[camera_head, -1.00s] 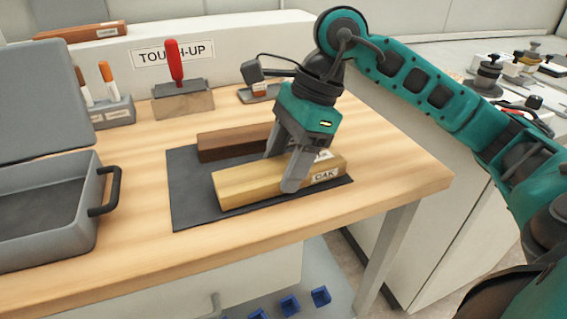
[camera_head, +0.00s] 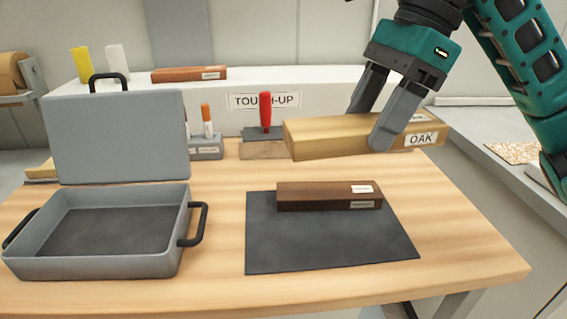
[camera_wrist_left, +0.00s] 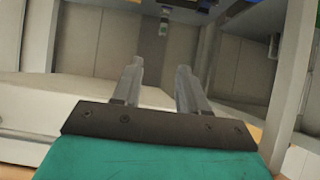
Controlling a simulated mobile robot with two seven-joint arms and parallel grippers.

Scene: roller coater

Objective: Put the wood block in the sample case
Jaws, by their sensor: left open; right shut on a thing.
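My right gripper (camera_head: 376,112) is shut on a pale wood block (camera_head: 320,138) labelled OAK. It holds the block raised above the table, roughly level, at the upper right of the head view. The open grey sample case (camera_head: 180,222) stands at the left, its lid (camera_head: 118,137) upright behind it and its inside empty. A dark brown wood block (camera_head: 310,197) with labels lies on the dark mat (camera_head: 290,245). My left gripper (camera_wrist_left: 160,75) shows in the left wrist view, open and empty. It is not in the head view.
A TOUCH-UP sign (camera_head: 262,101) marks the shelf behind. A red-handled tool (camera_head: 265,110) stands in a holder, with an orange-capped marker (camera_head: 207,118) beside it. The table (camera_head: 215,270) is bare between case and mat. Black handles (camera_head: 200,225) stick out from the case's sides.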

